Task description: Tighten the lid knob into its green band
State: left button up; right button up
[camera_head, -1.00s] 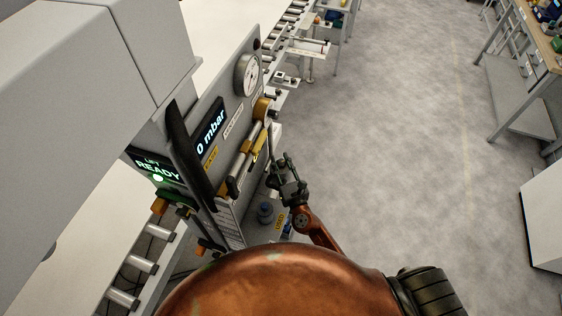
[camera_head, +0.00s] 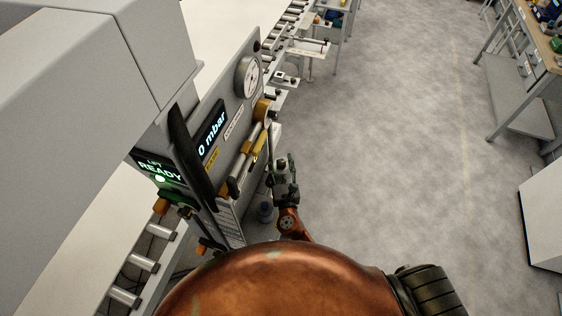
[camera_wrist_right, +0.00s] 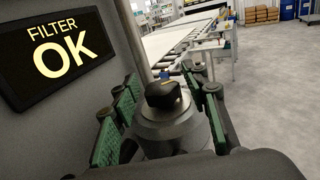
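The lid knob (camera_wrist_right: 163,95) is black with a small yellow mark on top. It sits on a round grey lid (camera_wrist_right: 172,130) in the right wrist view. My right gripper (camera_head: 281,168) is open beside the panel in the head view. In the right wrist view its green-padded fingers stand on both sides of the knob, with visible gaps. I cannot make out a green band on the lid. The knob cannot be picked out in the head view. My left gripper is not in view.
A display (camera_wrist_right: 58,52) reading "FILTER OK" is close on the left in the wrist view. The grey panel carries a gauge (camera_head: 247,77), a "0 mbar" display (camera_head: 211,131) and yellow-ended levers (camera_head: 240,165). Open floor (camera_head: 400,160) lies to the right.

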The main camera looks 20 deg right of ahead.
jog(key=shift+o, duration=0.2)
jog(key=s+a, duration=0.1)
jog(key=s, duration=1)
jog(key=shift+s+a, duration=0.4)
